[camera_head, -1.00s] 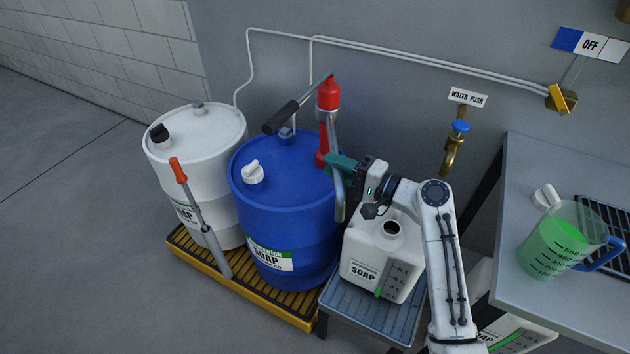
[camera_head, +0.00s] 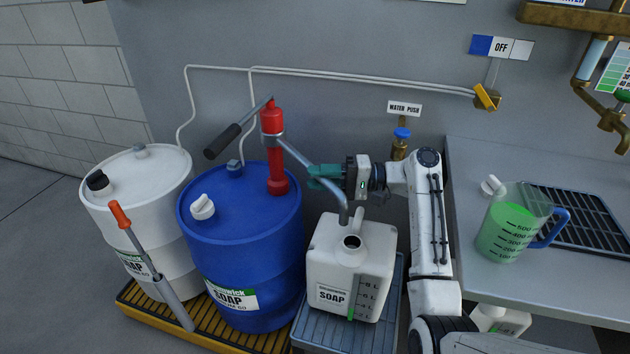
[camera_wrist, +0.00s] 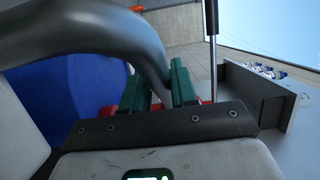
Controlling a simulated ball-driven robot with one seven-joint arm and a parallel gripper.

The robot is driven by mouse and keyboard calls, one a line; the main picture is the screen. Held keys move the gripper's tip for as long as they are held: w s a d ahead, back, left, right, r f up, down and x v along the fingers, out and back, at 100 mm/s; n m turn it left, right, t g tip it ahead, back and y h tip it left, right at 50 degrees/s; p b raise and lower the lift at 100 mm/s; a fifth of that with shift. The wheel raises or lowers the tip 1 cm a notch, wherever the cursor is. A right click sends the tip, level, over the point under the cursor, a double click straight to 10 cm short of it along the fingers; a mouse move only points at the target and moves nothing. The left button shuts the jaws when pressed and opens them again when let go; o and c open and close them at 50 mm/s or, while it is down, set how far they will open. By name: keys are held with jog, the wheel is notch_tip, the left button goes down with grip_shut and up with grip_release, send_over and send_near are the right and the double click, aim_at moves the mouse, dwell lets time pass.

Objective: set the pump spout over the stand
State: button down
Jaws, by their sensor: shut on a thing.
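The red drum pump (camera_head: 273,150) stands on the blue soap drum (camera_head: 240,225). Its grey spout (camera_head: 302,160) runs right and down, and its outlet end hangs just above the back of the white soap jug (camera_head: 375,245). The jug stands upright on the grey slatted stand (camera_head: 392,310), its open neck (camera_head: 352,244) in front of the spout end. My gripper (camera_head: 318,177) has green fingers and is shut on the spout from the right. In the wrist view the spout (camera_wrist: 100,40) bends across in front of the green fingers (camera_wrist: 165,85).
A black pump handle (camera_head: 222,140) sticks out left of the pump. A white drum (camera_head: 140,200) and an orange-handled tool (camera_head: 120,215) are at the left. A brass tap (camera_head: 399,150) is behind my arm. A green-filled measuring jug (camera_head: 510,225) sits on the right bench (camera_head: 455,180).

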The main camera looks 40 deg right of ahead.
jog(key=c, duration=1)
grip_release()
jog(key=shift+o, duration=0.2)
